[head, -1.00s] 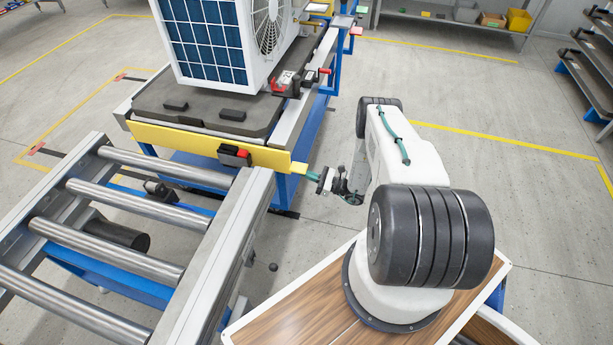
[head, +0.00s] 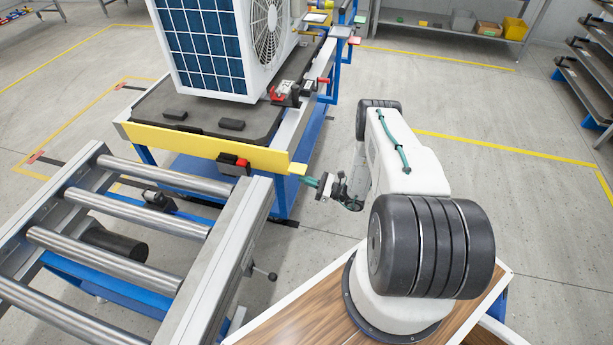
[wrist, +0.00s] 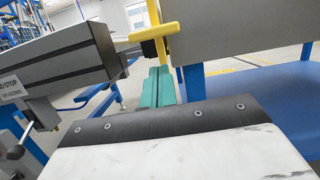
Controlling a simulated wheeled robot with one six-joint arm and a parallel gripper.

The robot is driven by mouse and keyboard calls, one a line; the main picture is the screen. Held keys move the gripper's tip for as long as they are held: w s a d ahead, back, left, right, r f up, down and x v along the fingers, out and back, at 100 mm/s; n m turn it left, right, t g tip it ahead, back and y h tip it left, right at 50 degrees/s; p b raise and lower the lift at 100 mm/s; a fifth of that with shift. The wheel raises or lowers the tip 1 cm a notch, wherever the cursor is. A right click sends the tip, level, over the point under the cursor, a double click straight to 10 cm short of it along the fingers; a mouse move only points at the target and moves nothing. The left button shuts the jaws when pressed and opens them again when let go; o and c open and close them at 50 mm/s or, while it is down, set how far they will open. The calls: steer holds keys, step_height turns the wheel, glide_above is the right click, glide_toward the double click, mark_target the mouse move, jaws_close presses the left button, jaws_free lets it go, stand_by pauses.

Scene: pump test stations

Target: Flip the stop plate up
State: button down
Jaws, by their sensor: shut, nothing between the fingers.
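The yellow stop plate (head: 205,145) spans the near end of the pump station, between the station's dark deck and the roller conveyor. A yellow tab (head: 298,168) sticks out at its right end. I cannot tell its exact tilt. In the wrist view a yellow T-shaped part (wrist: 155,33) stands just beyond my fingertips. My gripper (head: 309,181) is shut and empty, right beside the tab and slightly below it. Its teal fingers (wrist: 157,84) are together in the wrist view, pointing at the yellow part. Whether they touch it is unclear.
A white unit with a fan (head: 215,45) stands on the dark deck (head: 190,108). The roller conveyor (head: 115,235) is at the near left; its grey rail end (wrist: 70,65) shows left of my fingers. A red-and-black block (head: 233,162) sits at the plate.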

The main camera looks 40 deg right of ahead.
steer(key=f+v, duration=0.1)
steer(key=v, duration=0.9)
steer(key=shift+f, duration=0.1)
